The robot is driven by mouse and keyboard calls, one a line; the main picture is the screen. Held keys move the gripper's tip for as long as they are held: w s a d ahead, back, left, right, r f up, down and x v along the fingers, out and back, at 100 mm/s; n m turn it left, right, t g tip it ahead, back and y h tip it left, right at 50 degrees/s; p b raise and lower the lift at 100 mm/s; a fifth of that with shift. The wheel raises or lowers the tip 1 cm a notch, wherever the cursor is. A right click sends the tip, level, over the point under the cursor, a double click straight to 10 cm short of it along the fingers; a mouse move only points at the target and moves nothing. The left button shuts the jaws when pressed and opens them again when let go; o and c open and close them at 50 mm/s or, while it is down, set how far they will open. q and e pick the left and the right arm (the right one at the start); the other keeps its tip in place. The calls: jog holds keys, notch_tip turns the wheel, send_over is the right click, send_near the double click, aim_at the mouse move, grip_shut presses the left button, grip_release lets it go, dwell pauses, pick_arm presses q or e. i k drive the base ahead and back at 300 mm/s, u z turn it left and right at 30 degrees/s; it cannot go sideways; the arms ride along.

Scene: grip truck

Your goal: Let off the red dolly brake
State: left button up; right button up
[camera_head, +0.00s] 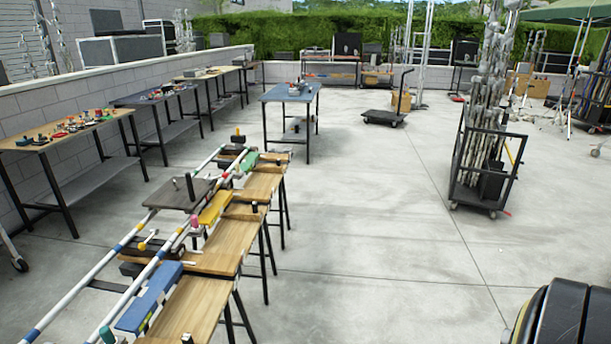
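A black wheeled cart (481,185) loaded with grey stands is at right. A small red lever-like piece (507,212) sticks out low by its wheel. I cannot tell which red part is the brake or how it is set. Neither of my grippers is in view.
Tables with small parts (70,130) line the wall at left. A blue-topped table (291,92) and a flat push cart (384,117) stand farther back. A black rounded object (560,315) fills the lower right corner. The concrete floor (370,230) between workbench and loaded cart is clear.

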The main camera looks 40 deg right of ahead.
aim_at(225, 174)
jog(key=z, duration=1)
jog(key=i, duration=0.2)
jog(key=z, duration=1.1)
jog(key=i, duration=1.7)
jog(key=u, duration=0.4)
jog(key=i, duration=1.15)
jog(key=u, duration=1.15)
